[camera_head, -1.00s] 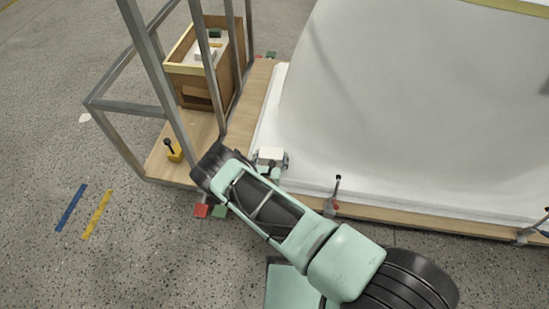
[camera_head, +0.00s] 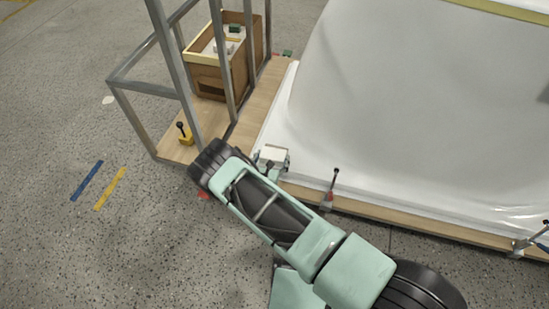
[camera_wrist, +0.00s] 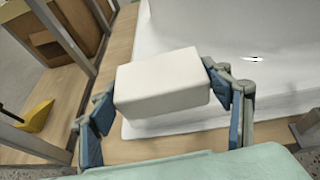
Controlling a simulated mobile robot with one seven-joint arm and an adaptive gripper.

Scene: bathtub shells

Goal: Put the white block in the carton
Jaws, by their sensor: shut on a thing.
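The white block (camera_wrist: 165,85) is held between the two fingers of my gripper (camera_wrist: 160,98) in the wrist view, slightly tilted. In the head view the block (camera_head: 271,154) shows at the end of my arm, over the near left corner of the white shell; my gripper (camera_head: 270,160) is mostly hidden under and beside it. The carton (camera_head: 212,85) is an open brown box on the wooden board at the upper left, behind grey metal posts. Light pieces and a dark green piece lie inside it. The block is apart from the carton.
A grey metal frame (camera_head: 174,75) stands between my gripper and the carton. The large white shell (camera_head: 400,110) fills the right.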

